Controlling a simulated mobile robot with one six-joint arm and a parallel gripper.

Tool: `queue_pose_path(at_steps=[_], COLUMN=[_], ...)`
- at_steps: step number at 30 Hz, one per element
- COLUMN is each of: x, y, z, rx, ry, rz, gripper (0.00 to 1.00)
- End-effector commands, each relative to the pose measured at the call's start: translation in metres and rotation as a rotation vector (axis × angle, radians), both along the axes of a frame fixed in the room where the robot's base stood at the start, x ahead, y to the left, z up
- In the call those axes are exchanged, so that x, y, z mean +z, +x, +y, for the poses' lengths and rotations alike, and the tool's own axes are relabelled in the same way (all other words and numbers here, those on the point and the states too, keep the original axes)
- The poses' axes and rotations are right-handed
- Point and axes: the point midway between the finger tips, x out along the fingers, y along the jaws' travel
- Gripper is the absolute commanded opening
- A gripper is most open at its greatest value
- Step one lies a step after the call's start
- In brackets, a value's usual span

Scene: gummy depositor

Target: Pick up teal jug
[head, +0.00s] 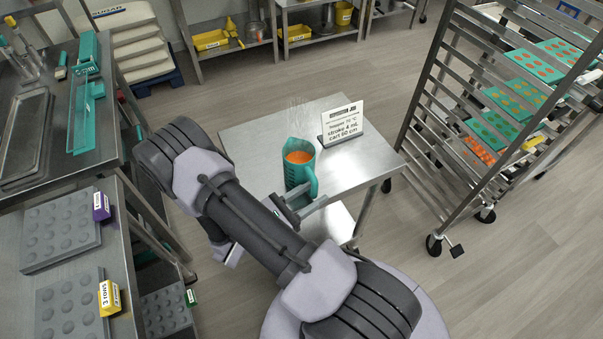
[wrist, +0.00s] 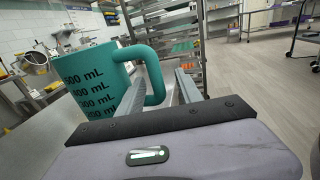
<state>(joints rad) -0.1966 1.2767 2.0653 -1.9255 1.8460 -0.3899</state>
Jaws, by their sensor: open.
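The teal jug (head: 297,167) stands upright on a small steel table (head: 248,135) and holds orange liquid, with faint steam above it. Its handle (head: 313,184) faces toward my gripper. In the wrist view the jug (wrist: 93,82) fills the left side, with black mL marks on its wall, and its handle (wrist: 157,80) curves out to the right. My gripper (head: 303,209) is open at the near side of the jug. In the wrist view its two fingers (wrist: 160,92) reach forward on either side of the handle's lower part. Whether they touch it I cannot tell.
A white sign (head: 343,120) stands on the table behind and right of the jug. A wheeled rack (head: 470,110) with teal trays is at the right. A steel bench (head: 100,150) with grey moulds below is at the left. Open floor lies at the lower right.

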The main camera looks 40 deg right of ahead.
Motion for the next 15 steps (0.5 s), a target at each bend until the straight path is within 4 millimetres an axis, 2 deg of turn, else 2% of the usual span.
queue_pose_path(at_steps=[3, 6, 13, 15], x=[-0.005, -0.003, -0.001, -0.001], y=[0.000, 0.001, 0.001, 0.001], z=[-0.026, -0.039, -0.042, -0.042], rx=[-0.007, -0.005, -0.002, -0.002], ry=[-0.001, 0.000, 0.000, 0.000], rz=[-0.002, -0.002, -0.001, -0.001], gripper=[0.42, 0.42, 0.42, 0.31])
